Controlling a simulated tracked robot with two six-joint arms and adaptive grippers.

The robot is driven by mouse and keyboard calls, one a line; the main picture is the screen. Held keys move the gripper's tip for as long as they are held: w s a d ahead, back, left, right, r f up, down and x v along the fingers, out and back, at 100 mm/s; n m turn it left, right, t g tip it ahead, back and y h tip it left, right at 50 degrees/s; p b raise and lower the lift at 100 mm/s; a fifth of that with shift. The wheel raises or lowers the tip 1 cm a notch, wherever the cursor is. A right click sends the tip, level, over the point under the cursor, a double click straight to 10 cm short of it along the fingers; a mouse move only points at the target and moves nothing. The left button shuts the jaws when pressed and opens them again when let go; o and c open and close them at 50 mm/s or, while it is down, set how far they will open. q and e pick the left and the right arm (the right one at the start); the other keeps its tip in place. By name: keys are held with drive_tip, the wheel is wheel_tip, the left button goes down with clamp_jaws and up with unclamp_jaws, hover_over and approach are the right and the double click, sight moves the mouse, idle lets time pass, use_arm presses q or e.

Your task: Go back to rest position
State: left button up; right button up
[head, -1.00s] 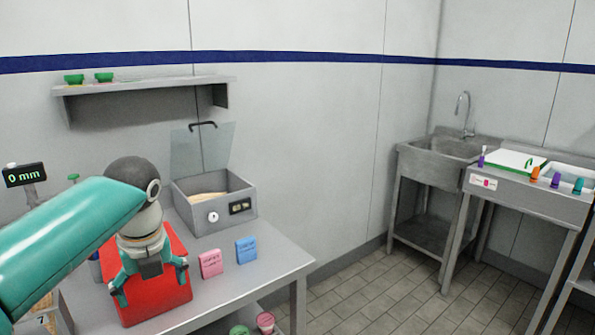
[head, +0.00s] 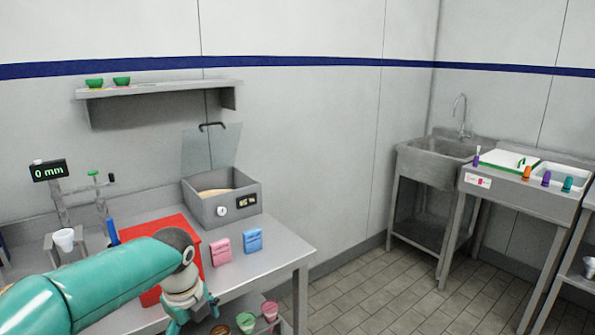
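My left arm comes in from the lower left in the head view. Its gripper (head: 192,312) hangs low in front of the table, near the front edge of the red board (head: 188,233). Its fingers are spread apart and nothing shows between them; the lower tips are partly cut by the picture's bottom edge. My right gripper is not in view.
The steel table (head: 283,262) holds a pink packet (head: 221,251), a blue packet (head: 253,241), an open-lidded box (head: 222,205) and a white cup (head: 64,239). Coloured cups (head: 245,322) sit on a lower level. A sink (head: 436,165) stands right; the floor between is clear.

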use_arm(q)
drive_tip(key=s+d+f+n+h+p, duration=0.1)
drive_tip(key=s+d+f+n, duration=0.2)
drive_tip(key=f, duration=0.4)
drive_tip(key=s+d+f+n+g+h+p, duration=0.1)
drive_tip(key=s+d+f+n, duration=0.15)
drive_tip(key=f+n, duration=0.4)
drive_tip(key=s+d+f+n+h+p, duration=0.2)
drive_tip(key=s+f+n, duration=0.15)
drive_tip(key=f, duration=0.45)
drive_tip(key=s+f+n+p, duration=0.1)
drive_tip(key=s+f+n, duration=0.2)
drive_tip(key=s+n, duration=0.4)
drive_tip(key=s+f+n+p, duration=0.1)
drive_tip(key=s+f+n, duration=0.2)
drive_tip(key=s+n, duration=0.3)
drive_tip(key=s, duration=0.3)
drive_tip(key=shift+s+d+f+n, duration=0.2)
drive_tip(key=shift+d+f+n, duration=0.05)
drive_tip(key=shift+d+n, duration=0.15)
